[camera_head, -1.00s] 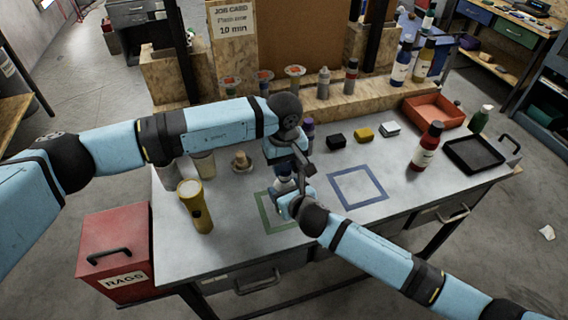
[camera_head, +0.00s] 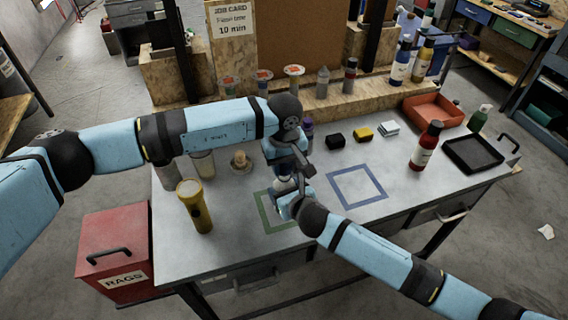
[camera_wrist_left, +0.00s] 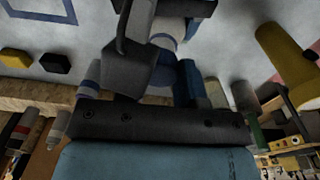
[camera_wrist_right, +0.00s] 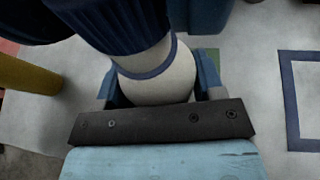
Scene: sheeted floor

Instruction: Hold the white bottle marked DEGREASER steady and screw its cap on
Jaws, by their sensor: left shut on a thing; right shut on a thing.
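The white bottle (camera_head: 284,186) stands inside the green square on the bench, mostly hidden by my two grippers. In the right wrist view its white body with a blue band (camera_wrist_right: 155,85) sits between the fingers of my right gripper (camera_head: 287,205), which is shut on it. A dark blue ribbed cap (camera_wrist_right: 125,28) shows at the bottle's top there. My left gripper (camera_head: 288,163) is directly above the bottle, shut on the cap. The left wrist view also shows part of the white bottle (camera_wrist_left: 167,30). How the cap meets the neck is hidden, and no DEGREASER lettering is readable.
A yellow flashlight (camera_head: 195,206) stands left of the grippers. A blue square outline (camera_head: 357,187) to the right is empty. A red bottle (camera_head: 425,146), an orange tray (camera_head: 433,112) and a black tray (camera_head: 473,154) are farther right. Several bottles line the back shelf.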

